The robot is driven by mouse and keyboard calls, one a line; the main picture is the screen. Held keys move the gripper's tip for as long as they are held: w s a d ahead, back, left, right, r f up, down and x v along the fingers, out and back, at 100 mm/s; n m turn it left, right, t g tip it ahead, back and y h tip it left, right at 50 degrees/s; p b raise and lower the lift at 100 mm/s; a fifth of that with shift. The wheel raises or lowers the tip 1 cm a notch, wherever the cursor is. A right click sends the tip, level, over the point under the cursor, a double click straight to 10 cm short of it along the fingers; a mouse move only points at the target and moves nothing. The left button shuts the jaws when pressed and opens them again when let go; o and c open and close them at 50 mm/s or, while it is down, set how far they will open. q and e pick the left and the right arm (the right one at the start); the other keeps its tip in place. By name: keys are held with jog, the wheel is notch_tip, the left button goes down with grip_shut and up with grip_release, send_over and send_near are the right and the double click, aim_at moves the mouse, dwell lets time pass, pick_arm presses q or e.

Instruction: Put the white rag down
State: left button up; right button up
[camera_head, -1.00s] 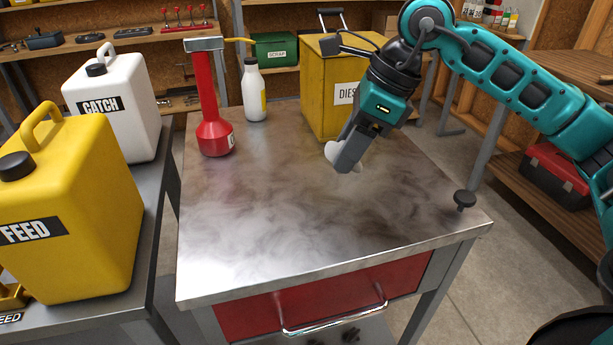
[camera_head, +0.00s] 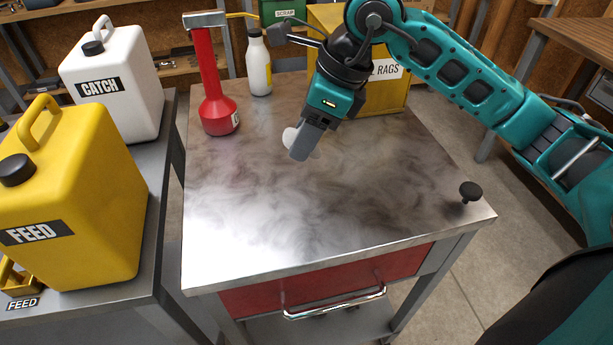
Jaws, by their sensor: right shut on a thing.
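The white rag (camera_head: 289,138) shows as a small pale bit at the left side of my right gripper (camera_head: 302,150). The gripper is shut on it, and its fingers hide most of the rag. They point down over the back middle of the smudged metal bench top (camera_head: 330,205). I cannot tell whether the rag touches the surface. My left gripper does not show.
A red pump can (camera_head: 217,112) and a white bottle (camera_head: 258,68) stand at the bench's back left. A yellow rag bin (camera_head: 392,95) is behind my gripper. A black knob (camera_head: 470,191) is at the right edge. The bench's middle and front are clear.

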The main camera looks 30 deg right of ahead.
notch_tip(320, 180, down, 9)
jog(key=shift+f, duration=0.2)
dwell(0.3)
jog(key=shift+f+b, duration=0.15)
jog(key=shift+b, duration=0.2)
jog(key=o, duration=0.9)
jog(key=shift+r+p, duration=0.3)
jog(key=v, duration=1.1)
jog(key=shift+s+d+r, duration=0.1)
jog(key=shift+d+r, duration=0.05)
jog(key=shift+r, duration=0.25)
